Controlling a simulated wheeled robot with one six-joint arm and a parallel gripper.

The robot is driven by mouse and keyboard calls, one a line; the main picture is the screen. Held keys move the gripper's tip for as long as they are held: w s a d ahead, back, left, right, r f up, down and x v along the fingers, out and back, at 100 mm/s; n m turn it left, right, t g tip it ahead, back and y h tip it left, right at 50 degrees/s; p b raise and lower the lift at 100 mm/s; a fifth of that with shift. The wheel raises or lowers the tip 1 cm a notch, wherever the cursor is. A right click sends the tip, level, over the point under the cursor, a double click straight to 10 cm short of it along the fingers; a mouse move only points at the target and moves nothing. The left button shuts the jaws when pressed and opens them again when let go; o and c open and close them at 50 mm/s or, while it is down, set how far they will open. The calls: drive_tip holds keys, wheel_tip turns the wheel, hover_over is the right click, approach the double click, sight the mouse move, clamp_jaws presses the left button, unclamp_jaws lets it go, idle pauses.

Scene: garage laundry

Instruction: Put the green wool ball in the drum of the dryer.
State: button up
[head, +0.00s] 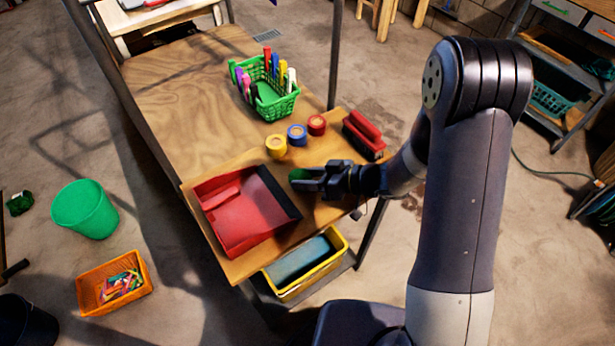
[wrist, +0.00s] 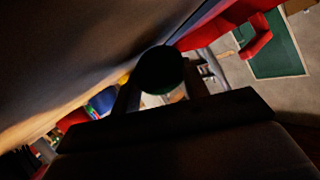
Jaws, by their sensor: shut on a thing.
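The green wool ball (wrist: 160,70) is dark and round in the wrist view, between my two fingertips. In the head view a bit of the green ball (head: 299,174) shows at the end of my gripper (head: 308,180). My gripper is shut on the ball, low over the near part of the wooden table, between the red tray and the red brush. I cannot tell whether the ball touches the table top. The dryer and its drum are not seen in either view.
The wooden table (head: 190,88) holds a red tray (head: 243,215), a green basket of pegs (head: 272,107), yellow (head: 276,146), blue (head: 297,134) and red (head: 317,125) round pieces, and a red brush (head: 364,136). A yellow bin (head: 305,290) sits below. A green bucket (head: 86,209) and an orange basket (head: 113,284) stand left.

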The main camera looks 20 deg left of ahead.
drive_tip(key=shift+f, duration=0.15)
drive_tip(key=o, duration=1)
drive_tip(key=shift+c, duration=0.2)
